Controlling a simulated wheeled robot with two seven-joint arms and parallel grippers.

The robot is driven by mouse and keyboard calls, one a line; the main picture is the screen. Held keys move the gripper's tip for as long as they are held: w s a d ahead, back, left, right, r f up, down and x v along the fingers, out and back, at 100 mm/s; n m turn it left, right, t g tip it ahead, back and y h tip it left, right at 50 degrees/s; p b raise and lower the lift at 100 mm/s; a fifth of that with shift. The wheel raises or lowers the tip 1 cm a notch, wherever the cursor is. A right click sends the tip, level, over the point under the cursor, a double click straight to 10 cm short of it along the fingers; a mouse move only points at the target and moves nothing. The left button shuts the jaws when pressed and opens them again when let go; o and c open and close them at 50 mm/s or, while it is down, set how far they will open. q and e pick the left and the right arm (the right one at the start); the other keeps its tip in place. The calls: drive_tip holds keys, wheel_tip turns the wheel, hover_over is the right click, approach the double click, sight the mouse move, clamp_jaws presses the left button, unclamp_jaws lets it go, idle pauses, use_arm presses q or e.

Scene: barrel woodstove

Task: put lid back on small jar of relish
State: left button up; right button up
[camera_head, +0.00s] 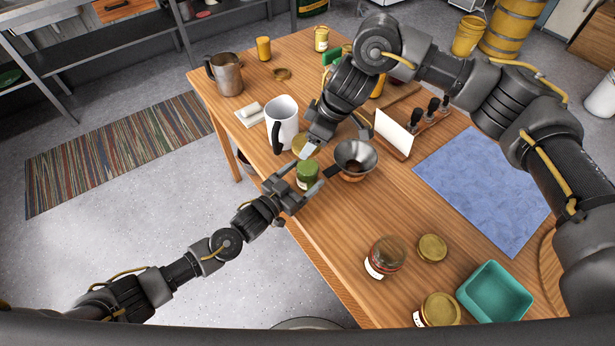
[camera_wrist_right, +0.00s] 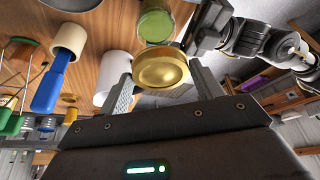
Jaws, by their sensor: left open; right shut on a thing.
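The small green relish jar (camera_head: 307,169) stands upright near the table's left edge. It also shows in the right wrist view (camera_wrist_right: 157,22). My left gripper (camera_head: 304,182) is open, with its fingers on either side of the jar; I cannot tell whether they touch it. My right gripper (camera_head: 308,149) is shut on a gold lid (camera_wrist_right: 160,68). In the head view the lid (camera_head: 301,144) is partly hidden by the right gripper. The lid is beside the jar's top and apart from it, on the far side in the head view.
A glass jar (camera_head: 388,254), a loose gold lid (camera_head: 432,247) and a teal tray (camera_head: 495,291) are at the front. A blue mat (camera_head: 485,190) lies clear at right.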

use_arm(q)
drive_tip(key=shift+w+d, duration=0.15)
drive_tip(key=shift+w, duration=0.05)
drive_tip(key=shift+c, duration=0.4)
drive_tip(key=c, duration=1.3)
use_arm(e)
hover_over(313, 159)
drive_tip(key=s, duration=0.3)
drive_tip(key=shift+w+f, duration=0.15)
drive_tip(key=shift+f, duration=2.3)
drive_tip(key=shift+a+f, duration=0.1)
drive_tip(key=shift+f, duration=0.8)
drive_tip(key=shift+f, duration=0.55)
